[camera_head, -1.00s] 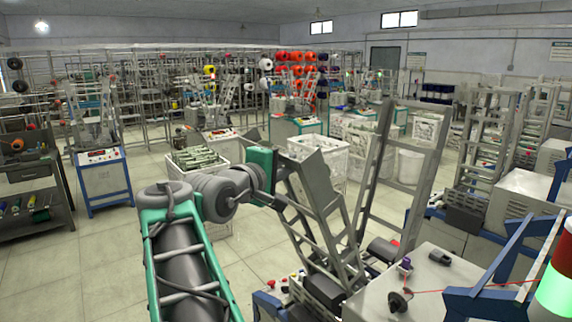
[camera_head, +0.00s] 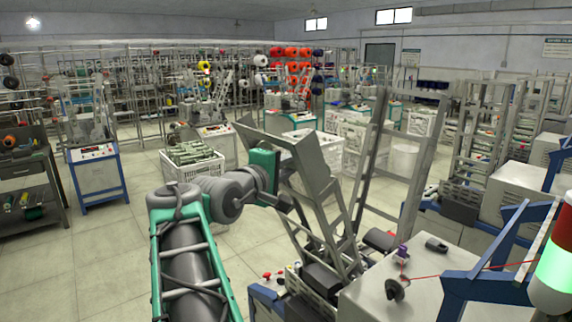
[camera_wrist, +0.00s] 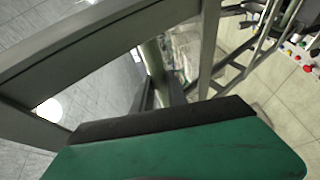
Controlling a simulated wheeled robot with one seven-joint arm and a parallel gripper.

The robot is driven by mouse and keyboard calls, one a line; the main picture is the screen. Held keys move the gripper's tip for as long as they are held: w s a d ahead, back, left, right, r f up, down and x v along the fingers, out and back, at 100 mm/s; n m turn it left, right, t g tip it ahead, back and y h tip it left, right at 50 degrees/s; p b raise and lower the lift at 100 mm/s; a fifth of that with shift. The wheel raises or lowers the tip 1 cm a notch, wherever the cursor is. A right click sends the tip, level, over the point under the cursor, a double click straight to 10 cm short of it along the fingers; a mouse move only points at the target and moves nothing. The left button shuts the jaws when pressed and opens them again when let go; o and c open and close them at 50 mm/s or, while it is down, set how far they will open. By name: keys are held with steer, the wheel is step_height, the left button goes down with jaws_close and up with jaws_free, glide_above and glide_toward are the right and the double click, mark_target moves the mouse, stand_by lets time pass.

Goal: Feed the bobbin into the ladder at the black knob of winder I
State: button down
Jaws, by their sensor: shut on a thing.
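My gripper (camera_head: 282,198), on the green wrist housing, is at the left leaning ladder (camera_head: 318,222) of the near winder (camera_head: 325,282), just below its wide grey top plates. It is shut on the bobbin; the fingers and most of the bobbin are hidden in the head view. In the wrist view my green hand with its black edge fills the bottom. Beyond it a pale green tube, apparently the bobbin (camera_wrist: 154,58), shows partly between grey ladder bars (camera_wrist: 208,50). A second, taller ladder (camera_head: 408,160) leans to the right. I cannot make out the black knob.
Red knobs (camera_head: 267,275) stand on the winder's front left. A grey machine top with a dark disc (camera_head: 397,289) and red thread lies at right, beside a signal lamp (camera_head: 552,275). A white crate of bobbins (camera_head: 193,168) stands behind my arm.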

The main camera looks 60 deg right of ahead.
steer(key=shift+s+d+f, duration=0.1)
steer(key=shift+d+f, duration=0.15)
steer(key=shift+f, duration=0.3)
steer(key=shift+f+b, duration=0.15)
steer(key=shift+b, duration=0.2)
steer(key=f, duration=0.1)
steer(key=d+f+b, duration=0.1)
steer(key=f+b, duration=0.1)
steer(key=shift+s+d+f, duration=0.25)
steer(key=shift+s+f, duration=0.05)
steer(key=shift+s, duration=0.1)
